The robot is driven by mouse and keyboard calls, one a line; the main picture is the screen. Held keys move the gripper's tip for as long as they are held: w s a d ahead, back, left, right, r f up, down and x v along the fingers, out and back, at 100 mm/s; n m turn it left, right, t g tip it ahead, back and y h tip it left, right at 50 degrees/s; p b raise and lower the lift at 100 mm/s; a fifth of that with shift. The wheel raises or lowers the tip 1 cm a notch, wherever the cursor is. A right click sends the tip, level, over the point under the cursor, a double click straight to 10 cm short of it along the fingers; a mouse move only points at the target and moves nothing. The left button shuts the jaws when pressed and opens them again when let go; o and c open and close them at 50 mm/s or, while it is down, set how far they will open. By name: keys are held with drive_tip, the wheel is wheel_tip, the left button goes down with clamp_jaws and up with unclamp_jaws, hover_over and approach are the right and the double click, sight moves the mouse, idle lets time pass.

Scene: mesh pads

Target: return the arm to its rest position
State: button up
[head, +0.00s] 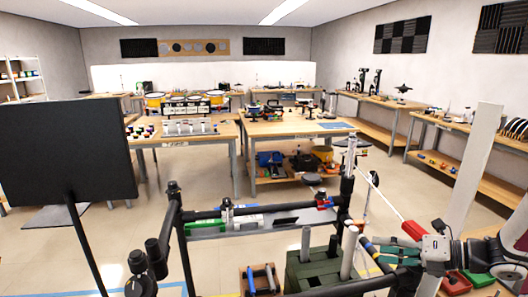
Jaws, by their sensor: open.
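My gripper (402,254) is low at the right of the head view, at the end of my arm, which comes in from the right edge. It is open. Dark and green parts overlap around its fingers, so their outline and the space between them are hard to make out. I see nothing clearly held. My arm is bent and low, close to the foreground clutter.
A foreground rack (265,214) of black tubes stands close by, with a green bin (318,273) beside it. A black panel (65,150) on a pole blocks the left. Workbenches (290,128) stand behind. Open floor (195,185) lies between.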

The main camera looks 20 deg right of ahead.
drive_tip(key=s+a+r+n+g+h, duration=0.1)
drive_tip(key=s+a+r+n+g, duration=0.15)
drive_tip(key=a+n, duration=0.45)
drive_tip(key=s+a+r+n+g+h, duration=0.1)
drive_tip(key=a+r+n+g, duration=0.3)
drive_tip(key=a+n, duration=0.3)
drive_tip(key=s+a+r+n+g, duration=0.1)
drive_tip(key=a+r+n+g, duration=0.2)
drive_tip(key=a+n, duration=0.4)
drive_tip(key=s+a+r+n+t+h, duration=0.3)
drive_tip(key=s+a+r+n+h, duration=0.2)
drive_tip(key=n, duration=1.4)
drive_tip(key=s+r+h, duration=0.1)
drive_tip(key=s+r, duration=0.2)
drive_tip(key=s, duration=0.2)
drive_tip(key=shift+r+n+t+h, duration=0.15)
drive_tip(key=shift+n+t+h, duration=0.15)
drive_tip(key=shift+t, duration=0.05)
